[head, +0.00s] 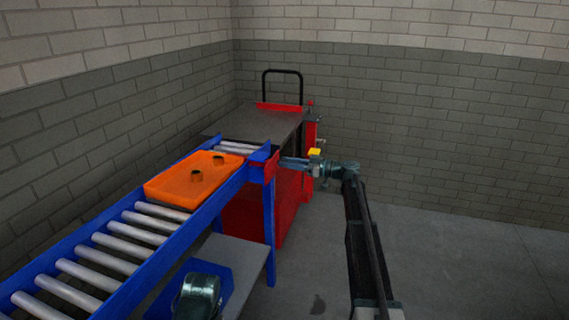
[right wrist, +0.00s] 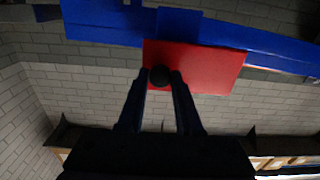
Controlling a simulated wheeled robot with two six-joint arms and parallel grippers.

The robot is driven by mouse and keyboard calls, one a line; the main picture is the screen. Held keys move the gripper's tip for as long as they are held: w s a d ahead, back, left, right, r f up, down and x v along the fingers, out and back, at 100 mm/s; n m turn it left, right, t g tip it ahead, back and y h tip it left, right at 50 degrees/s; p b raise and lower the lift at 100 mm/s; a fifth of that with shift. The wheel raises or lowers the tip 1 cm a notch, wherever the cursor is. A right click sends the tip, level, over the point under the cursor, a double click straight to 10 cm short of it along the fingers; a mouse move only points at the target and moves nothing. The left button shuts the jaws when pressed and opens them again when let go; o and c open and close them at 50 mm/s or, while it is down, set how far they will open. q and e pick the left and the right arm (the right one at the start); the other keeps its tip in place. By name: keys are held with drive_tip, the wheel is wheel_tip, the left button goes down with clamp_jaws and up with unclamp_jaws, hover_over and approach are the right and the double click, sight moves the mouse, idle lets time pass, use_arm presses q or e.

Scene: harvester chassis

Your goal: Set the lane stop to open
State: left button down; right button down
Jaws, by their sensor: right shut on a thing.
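The roller lane (head: 135,237) has blue side rails and comes in from the lower left in the head view. The lane stop appears to be the red plate (head: 264,167) at the lane's far end. In the right wrist view the red plate (right wrist: 210,68) carries a round black knob (right wrist: 160,75) near its left side. My right gripper (right wrist: 161,80) is shut on this knob, with a finger on either side. In the head view my right gripper (head: 284,162) reaches the plate from the right. My left gripper is not in view.
An orange tray (head: 165,187) with two dark cylindrical parts sits on the rollers near the stop. A red cart (head: 295,195) with a grey top (head: 255,122) and black handle stands beyond the lane's end. A grey shelf (head: 245,262) lies below. The floor at right is clear.

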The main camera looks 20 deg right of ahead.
drive_tip(key=v, duration=0.9)
drive_tip(key=shift+s+d, duration=0.1)
drive_tip(key=c, duration=0.7)
unclamp_jaws()
drive_tip(key=shift+o, duration=0.2)
drive_tip(key=v, duration=1.4)
